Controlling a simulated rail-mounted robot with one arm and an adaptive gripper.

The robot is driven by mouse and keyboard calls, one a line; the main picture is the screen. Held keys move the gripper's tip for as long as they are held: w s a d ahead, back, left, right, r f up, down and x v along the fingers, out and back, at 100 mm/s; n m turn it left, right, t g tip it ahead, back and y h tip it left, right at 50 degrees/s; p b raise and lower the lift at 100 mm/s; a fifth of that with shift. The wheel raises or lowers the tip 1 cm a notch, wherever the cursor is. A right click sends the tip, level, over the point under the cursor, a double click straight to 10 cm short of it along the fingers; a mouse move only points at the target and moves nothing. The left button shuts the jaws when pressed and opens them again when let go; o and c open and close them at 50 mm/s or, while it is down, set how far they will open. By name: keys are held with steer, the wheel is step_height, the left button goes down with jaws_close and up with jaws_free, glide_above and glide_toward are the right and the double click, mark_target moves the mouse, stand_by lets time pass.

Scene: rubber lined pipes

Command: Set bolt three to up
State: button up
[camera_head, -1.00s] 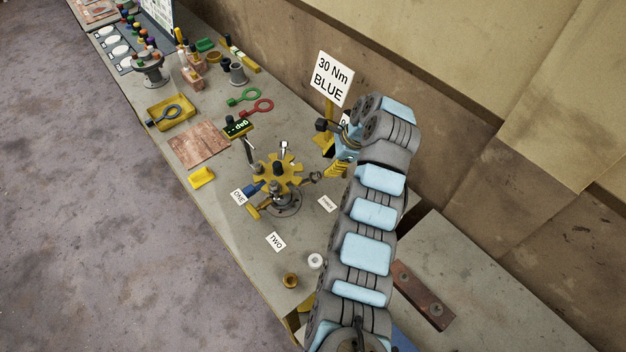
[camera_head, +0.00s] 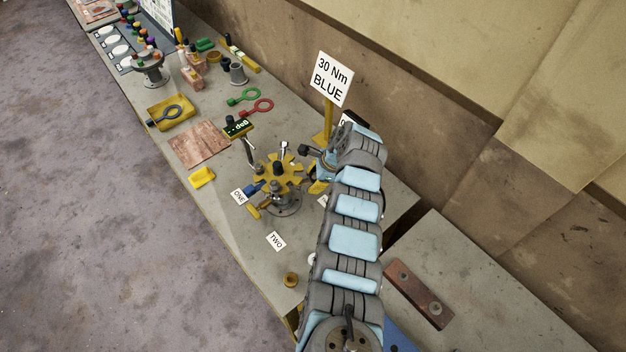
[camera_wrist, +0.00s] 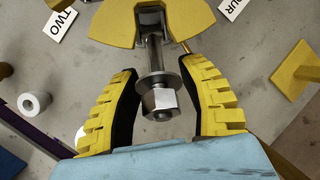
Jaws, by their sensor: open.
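In the wrist view a silver bolt with a washer and hex nut (camera_wrist: 160,102) sticks out from a yellow plate (camera_wrist: 110,22). It lies between the "TWO" label (camera_wrist: 62,23) and the "FOUR" label (camera_wrist: 233,7), which fits bolt three. My gripper (camera_wrist: 160,68) is open, with one yellow ridged finger on each side of the bolt and gaps between. In the head view my gripper (camera_head: 318,186) is at the right of the yellow toothed wheel fixture (camera_head: 278,172). My arm hides this bolt there.
A sign reading "30 Nm BLUE" (camera_head: 329,79) stands behind the fixture. A brass ring (camera_head: 291,280) lies near the bench's front edge. A white ring (camera_wrist: 33,103) lies left of the gripper.

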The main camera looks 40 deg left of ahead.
stand_by(0.3)
jaws_close()
steer(key=shift+a, duration=0.1)
